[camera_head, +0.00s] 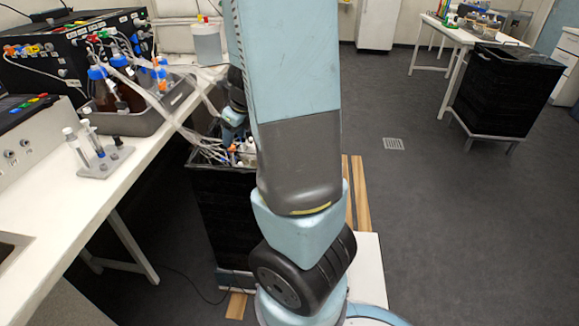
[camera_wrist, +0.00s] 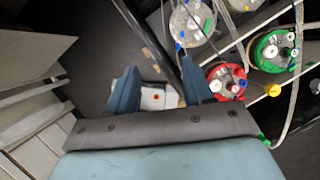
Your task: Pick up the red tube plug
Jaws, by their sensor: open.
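My gripper (camera_wrist: 159,70) is open in the wrist view, with its two blue fingers apart and nothing held between them. Beyond the gap lies a white thing with a small red-orange spot (camera_wrist: 155,97); I cannot tell whether this spot is a plug. To the right of the fingers is a vessel with a red-rimmed lid (camera_wrist: 226,82), with pale fittings on top. No red tube plug can be made out for certain. In the head view my arm hides much of the middle, and the fingertips are not clear there.
A black box (camera_head: 222,205) of vessels and tubing stands beside the white bench (camera_head: 140,165). In the wrist view a green-rimmed vessel (camera_wrist: 272,50) and a clear-topped vessel (camera_wrist: 192,22) stand near the red-rimmed one, with loose tubes crossing.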

